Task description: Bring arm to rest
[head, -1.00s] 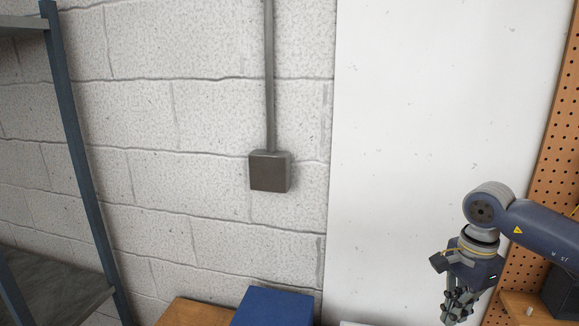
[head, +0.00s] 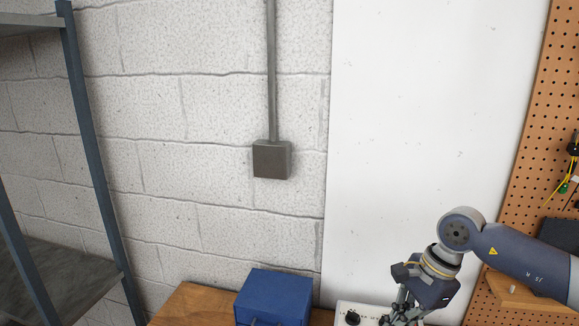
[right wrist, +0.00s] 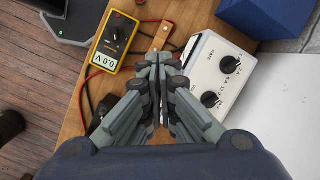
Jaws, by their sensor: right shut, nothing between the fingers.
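My right arm comes in from the right in the head view, with its gripper (head: 400,312) pointing down at the lower edge of the picture. In the right wrist view the gripper (right wrist: 160,68) is shut with its fingertips together and nothing between them. It hangs above a wooden bench (right wrist: 75,125), between a yellow multimeter and a white control box. My left gripper is not in view.
The yellow multimeter (right wrist: 116,38) with red and black leads lies left of the fingers. The white box (right wrist: 225,72) with black knobs is to their right. A blue case (head: 272,297) stands on the bench. A metal shelf (head: 92,150) is at left, a pegboard (head: 530,130) at right.

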